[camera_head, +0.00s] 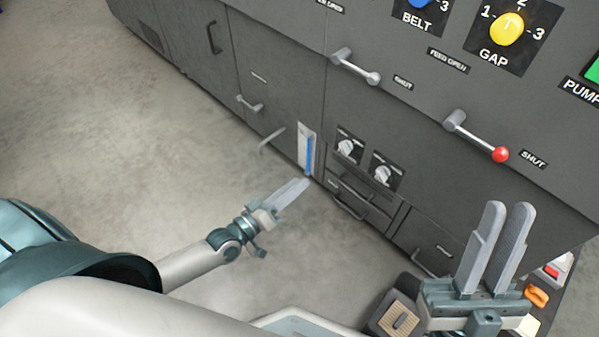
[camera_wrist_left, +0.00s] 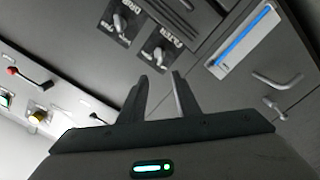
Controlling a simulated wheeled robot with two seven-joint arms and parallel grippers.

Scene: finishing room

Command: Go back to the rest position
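My left gripper (camera_head: 291,191) is in the middle of the head view, low in front of the grey machine (camera_head: 215,75). In the left wrist view the left gripper (camera_wrist_left: 158,80) shows its two fingers apart with nothing between them. My right gripper (camera_head: 508,208) is at the lower right of the head view, fingers pointing up. Its two fingers stand a little apart and hold nothing. Both grippers look clear of the machine's handles and knobs.
The machine carries a blue-striped gauge (camera_head: 308,150), two white knobs (camera_head: 348,149), a red-tipped lever (camera_head: 478,136), a grey lever (camera_head: 357,67) and a yellow GAP knob (camera_head: 506,28). A tray with an orange item (camera_head: 537,295) lies at right. The floor (camera_head: 120,130) at left is clear.

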